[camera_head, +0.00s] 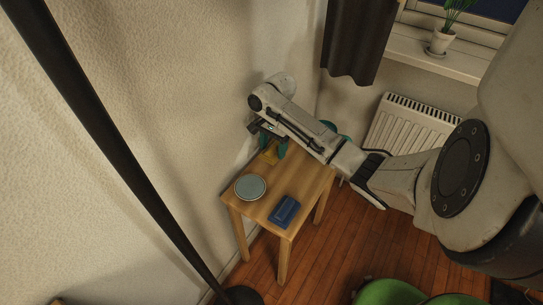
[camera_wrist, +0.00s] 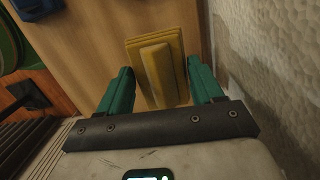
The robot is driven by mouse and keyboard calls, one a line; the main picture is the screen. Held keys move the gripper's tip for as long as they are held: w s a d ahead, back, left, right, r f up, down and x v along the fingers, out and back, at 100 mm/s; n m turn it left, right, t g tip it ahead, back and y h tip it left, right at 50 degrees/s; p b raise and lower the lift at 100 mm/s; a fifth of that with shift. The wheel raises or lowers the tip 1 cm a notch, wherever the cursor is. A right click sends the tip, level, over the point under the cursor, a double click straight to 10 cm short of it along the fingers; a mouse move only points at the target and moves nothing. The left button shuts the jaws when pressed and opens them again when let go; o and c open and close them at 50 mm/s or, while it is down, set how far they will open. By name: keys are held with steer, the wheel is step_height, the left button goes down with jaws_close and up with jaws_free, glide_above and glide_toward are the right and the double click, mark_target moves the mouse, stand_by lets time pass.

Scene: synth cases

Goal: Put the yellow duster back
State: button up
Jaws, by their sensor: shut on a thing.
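The yellow duster (camera_head: 270,154) is at the wall end of the small wooden table (camera_head: 262,208), below my gripper (camera_head: 272,146). In the wrist view the yellow duster (camera_wrist: 158,72) is a flat block with a raised ridge. It sits between the two teal fingers of my gripper (camera_wrist: 160,68), which are shut on its sides. The fingers partly hide it in the head view. I cannot tell whether it touches the tabletop or is just above it.
A round grey-green dish (camera_head: 250,187) and a blue block-shaped thing (camera_head: 285,211) stand on the table. The textured wall (camera_wrist: 262,60) is close beside my gripper. A white radiator (camera_head: 410,125) and green seats (camera_head: 390,292) are nearby.

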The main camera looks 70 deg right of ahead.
mark_target(272, 153)
steer(key=shift+w+d+f, duration=0.1)
steer(key=shift+w+f, duration=0.05)
steer(key=shift+f, duration=0.15)
steer(key=shift+w+d+f+b, duration=0.15)
steer(key=shift+f+b, duration=0.35)
steer(key=shift+f, duration=1.2)
steer(key=o, duration=1)
steer(key=r, duration=0.4)
steer(key=r+p, duration=0.1)
steer(key=r, duration=0.3)
steer(key=d+r+p, duration=0.1)
steer(key=r, duration=0.3)
steer(key=shift+s+d, duration=0.1)
steer(key=shift+s, duration=0.1)
